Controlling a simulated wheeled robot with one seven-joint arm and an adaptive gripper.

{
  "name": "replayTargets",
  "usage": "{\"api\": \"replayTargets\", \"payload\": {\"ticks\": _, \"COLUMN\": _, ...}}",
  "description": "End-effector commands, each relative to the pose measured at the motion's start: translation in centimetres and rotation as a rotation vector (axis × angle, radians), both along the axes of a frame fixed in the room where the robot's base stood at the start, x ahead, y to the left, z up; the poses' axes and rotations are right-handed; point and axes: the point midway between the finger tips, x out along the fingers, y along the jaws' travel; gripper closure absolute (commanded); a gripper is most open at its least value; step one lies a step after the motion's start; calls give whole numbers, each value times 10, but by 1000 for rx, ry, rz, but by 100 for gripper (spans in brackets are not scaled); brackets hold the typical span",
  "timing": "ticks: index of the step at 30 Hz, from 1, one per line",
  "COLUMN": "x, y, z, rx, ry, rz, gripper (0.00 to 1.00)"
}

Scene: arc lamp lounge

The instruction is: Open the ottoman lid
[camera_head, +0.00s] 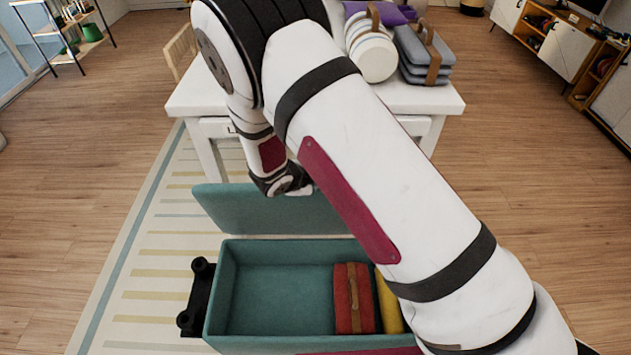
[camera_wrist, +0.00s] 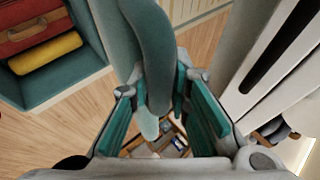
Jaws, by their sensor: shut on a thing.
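The teal ottoman (camera_head: 213,302) stands open in the head view, its inside showing. Its teal lid (camera_head: 250,212) is raised and leans back at the box's far edge, towards the white table. In the wrist view the lid (camera_wrist: 156,48) comes down between the finger pads of my gripper (camera_wrist: 163,118). My gripper is shut on the lid's edge. In the head view my wrist is at the lid's upper edge, and the fingers are largely hidden.
A red folded item (camera_head: 353,298) and a yellow roll (camera_head: 389,305) lie in the box's right side. A white table (camera_head: 190,103) with several items stands close behind the lid. A dark object (camera_head: 196,298) is left of the box. Wooden floor is clear at both sides.

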Motion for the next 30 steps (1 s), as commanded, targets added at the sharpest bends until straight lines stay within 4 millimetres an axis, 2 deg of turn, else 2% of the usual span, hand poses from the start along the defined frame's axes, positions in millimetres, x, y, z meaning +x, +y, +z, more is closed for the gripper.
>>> {"api": "replayTargets", "payload": {"ticks": 13, "x": 2, "y": 0, "z": 2, "rx": 0, "ry": -4, "rz": -2, "gripper": 100}}
{"api": "replayTargets", "payload": {"ticks": 14, "x": 2, "y": 0, "z": 2, "rx": 0, "ry": -4, "rz": -2, "gripper": 79}}
{"api": "replayTargets", "payload": {"ticks": 16, "x": 1, "y": 0, "z": 2, "rx": 0, "ry": -4, "rz": -1, "gripper": 63}}
{"api": "replayTargets", "payload": {"ticks": 26, "x": 0, "y": 0, "z": 2, "rx": 0, "ry": -1, "rz": 0, "gripper": 62}}
{"api": "replayTargets", "payload": {"ticks": 30, "x": -6, "y": 6, "z": 10, "rx": 2, "ry": -2, "rz": 1, "gripper": 62}}
